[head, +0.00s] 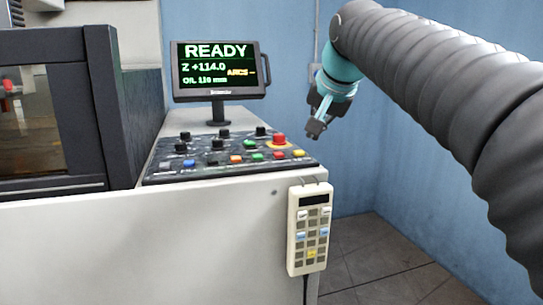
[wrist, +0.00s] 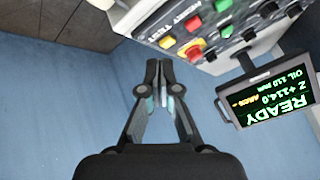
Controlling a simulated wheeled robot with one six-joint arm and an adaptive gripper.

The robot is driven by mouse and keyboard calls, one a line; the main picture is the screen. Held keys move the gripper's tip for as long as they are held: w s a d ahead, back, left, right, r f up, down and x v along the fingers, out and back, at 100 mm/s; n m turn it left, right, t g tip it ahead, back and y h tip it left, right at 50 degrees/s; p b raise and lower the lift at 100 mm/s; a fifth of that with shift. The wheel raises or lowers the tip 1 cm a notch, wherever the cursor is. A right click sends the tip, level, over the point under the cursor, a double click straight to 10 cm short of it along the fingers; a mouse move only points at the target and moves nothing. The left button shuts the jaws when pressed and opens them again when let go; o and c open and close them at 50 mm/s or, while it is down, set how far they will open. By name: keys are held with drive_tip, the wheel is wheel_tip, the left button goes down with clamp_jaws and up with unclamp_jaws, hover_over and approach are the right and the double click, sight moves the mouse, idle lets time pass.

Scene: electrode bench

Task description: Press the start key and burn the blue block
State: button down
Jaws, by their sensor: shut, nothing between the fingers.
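The control panel (head: 225,170) lies on top of the white machine cabinet, with black knobs and coloured keys. The labels are too small to tell which is the start key. My gripper (head: 315,130) is shut and empty, raised in the air just right of the panel. The wrist view shows its shut fingers (wrist: 159,64) apart from the panel (wrist: 207,28). I see no blue block in either view.
A monitor (head: 218,70) behind the panel reads READY, Z +114.0. A keypad pendant (head: 309,230) hangs on the cabinet front. A dark-framed enclosure (head: 105,105) with a window stands at left. Blue wall and open floor (head: 390,275) lie to the right.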

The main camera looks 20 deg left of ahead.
wheel_tip(320, 180, up, 5)
drive_tip(key=y, duration=0.2)
hover_over(259, 156)
drive_tip(key=shift+f, duration=0.2)
drive_tip(key=shift+f+b, duration=2)
drive_tip(key=shift+f, duration=2.4)
drive_tip(key=shift+f, duration=0.1)
drive_tip(key=shift+f, duration=0.3)
